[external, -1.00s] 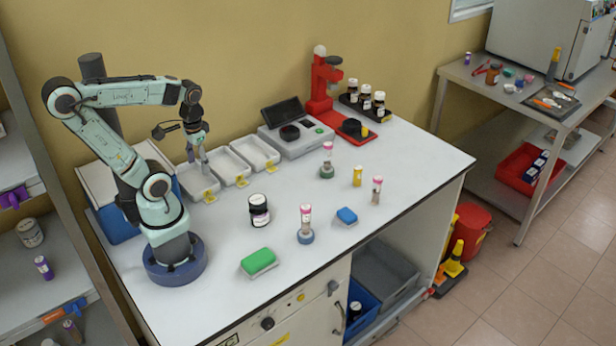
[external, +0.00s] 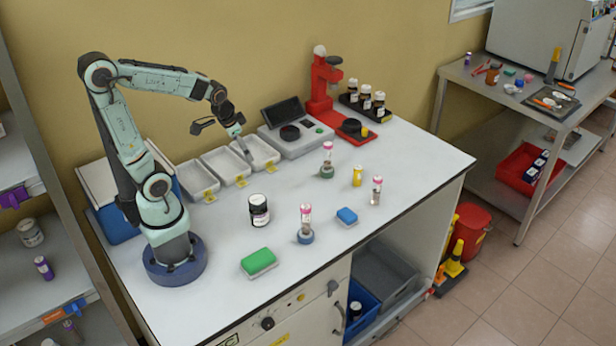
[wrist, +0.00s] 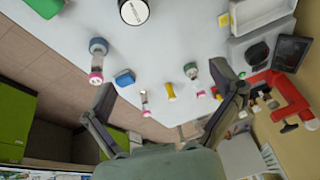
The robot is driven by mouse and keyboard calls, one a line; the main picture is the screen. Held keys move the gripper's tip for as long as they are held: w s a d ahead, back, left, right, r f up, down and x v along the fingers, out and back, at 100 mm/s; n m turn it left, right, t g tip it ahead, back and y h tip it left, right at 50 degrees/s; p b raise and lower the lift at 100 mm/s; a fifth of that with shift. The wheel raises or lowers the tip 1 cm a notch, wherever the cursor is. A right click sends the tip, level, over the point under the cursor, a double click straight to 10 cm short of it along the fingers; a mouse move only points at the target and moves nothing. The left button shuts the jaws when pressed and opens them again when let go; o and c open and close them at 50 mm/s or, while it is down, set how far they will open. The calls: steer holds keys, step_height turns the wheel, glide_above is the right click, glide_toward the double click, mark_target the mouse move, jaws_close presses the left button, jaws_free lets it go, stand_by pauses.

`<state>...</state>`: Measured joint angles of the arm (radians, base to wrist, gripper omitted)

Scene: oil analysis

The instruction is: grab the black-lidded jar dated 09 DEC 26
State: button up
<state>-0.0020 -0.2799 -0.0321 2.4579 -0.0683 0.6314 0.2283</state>
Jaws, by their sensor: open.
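A black-lidded jar (external: 259,210) with a white label stands upright near the middle of the bench. In the wrist view its round lid (wrist: 133,11) shows at the top edge. Several more black-lidded jars (external: 365,96) stand in a black rack at the back right, beside the red press. Another dark-lidded jar (external: 355,310) is in the blue bin under the bench. No date is legible on any label. My gripper (external: 247,156) is open and empty above the white trays, apart from every jar. Its spread fingers also frame the wrist view (wrist: 165,82).
White trays (external: 224,167) line the back, with a scale (external: 297,140) and red press (external: 323,85) to their right. Pink-capped vials (external: 306,217), a yellow vial (external: 357,176), a blue block (external: 347,216) and a green sponge (external: 258,261) stand around the jar. The right end is clear.

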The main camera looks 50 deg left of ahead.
steer(key=m, duration=0.1)
glide_above(258, 199)
steer(key=w, duration=0.2)
step_height(258, 199, down, 6)
step_height(258, 199, down, 4)
steer(key=shift+w+a+r+g+h, duration=0.1)
steer(key=shift+r+g+h, duration=0.2)
steer(key=shift+g, duration=0.5)
steer(key=f, duration=0.2)
steer(key=s+f+g, duration=0.2)
steer(key=f, duration=0.1)
steer(key=shift+s+f, duration=0.15)
steer(key=shift+f, duration=0.2)
step_height(258, 199, down, 6)
steer(key=shift+s+r, duration=0.1)
steer(key=shift+r, duration=0.05)
steer(key=shift+f, duration=0.6)
steer(key=c, duration=1.3)
